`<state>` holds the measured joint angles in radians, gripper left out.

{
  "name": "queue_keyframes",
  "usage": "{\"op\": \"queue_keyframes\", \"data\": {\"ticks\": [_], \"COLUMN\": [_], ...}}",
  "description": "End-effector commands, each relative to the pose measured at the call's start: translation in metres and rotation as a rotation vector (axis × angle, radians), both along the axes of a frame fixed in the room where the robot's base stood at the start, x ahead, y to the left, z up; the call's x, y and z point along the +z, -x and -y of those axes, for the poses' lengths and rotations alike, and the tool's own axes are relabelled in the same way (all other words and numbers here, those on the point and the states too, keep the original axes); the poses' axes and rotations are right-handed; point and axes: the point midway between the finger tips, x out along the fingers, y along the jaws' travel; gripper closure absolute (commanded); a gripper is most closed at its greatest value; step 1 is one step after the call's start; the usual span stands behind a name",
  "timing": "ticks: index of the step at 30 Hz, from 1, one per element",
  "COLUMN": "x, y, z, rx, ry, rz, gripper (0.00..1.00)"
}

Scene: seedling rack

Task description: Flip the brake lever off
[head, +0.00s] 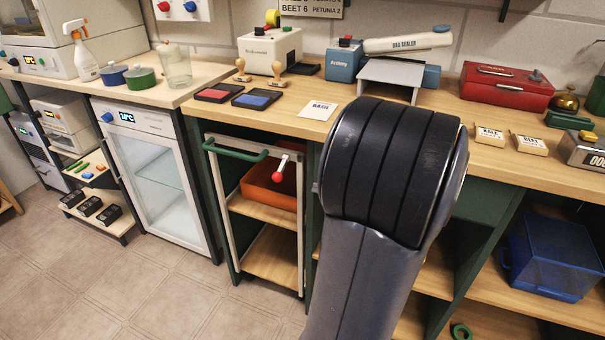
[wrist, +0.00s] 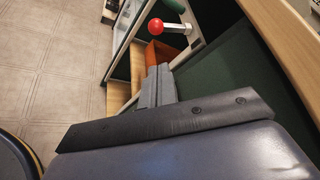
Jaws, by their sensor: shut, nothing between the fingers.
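The brake lever (head: 283,163) is a short pale bar with a red ball end (head: 277,177), at the upper right of the rack's (head: 209,196) white front frame. In the head view its red end hangs down and slightly left. In the wrist view the red ball (wrist: 155,26) is at the top, with the bar running right to the frame. My gripper (wrist: 158,72) is shut and empty, a little below the lever in that picture and apparently apart from it. In the head view my arm hides the gripper.
The rack has a green handle (head: 235,150), wooden shelves and an orange bin (head: 270,188), and stands under the wooden counter (head: 300,124). A glass-door cabinet (head: 155,178) is to its left. A green panel (wrist: 235,75) lies right of my gripper. Floor in front is clear.

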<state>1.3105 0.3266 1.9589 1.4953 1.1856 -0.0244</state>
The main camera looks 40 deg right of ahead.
Motion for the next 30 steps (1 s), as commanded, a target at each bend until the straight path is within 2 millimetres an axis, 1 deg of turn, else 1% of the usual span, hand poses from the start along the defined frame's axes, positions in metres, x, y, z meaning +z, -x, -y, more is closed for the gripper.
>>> {"op": "queue_keyframes", "data": {"ticks": [10, 14, 17, 27, 30], "x": [0.0, -0.002, -0.007, -0.024, -0.028], "y": [0.0, -0.006, -0.016, -0.071, -0.083], "z": [0.0, 0.0, -0.001, -0.002, -0.002], "rx": [0.0, 0.002, 0.004, 0.005, 0.004], "ry": [0.0, 0.0, 0.0, 0.0, -0.001], "rz": [0.0, 0.0, 0.0, 0.001, -0.001], "gripper": [1.0, 1.0, 1.0, 1.0, 1.0]}}
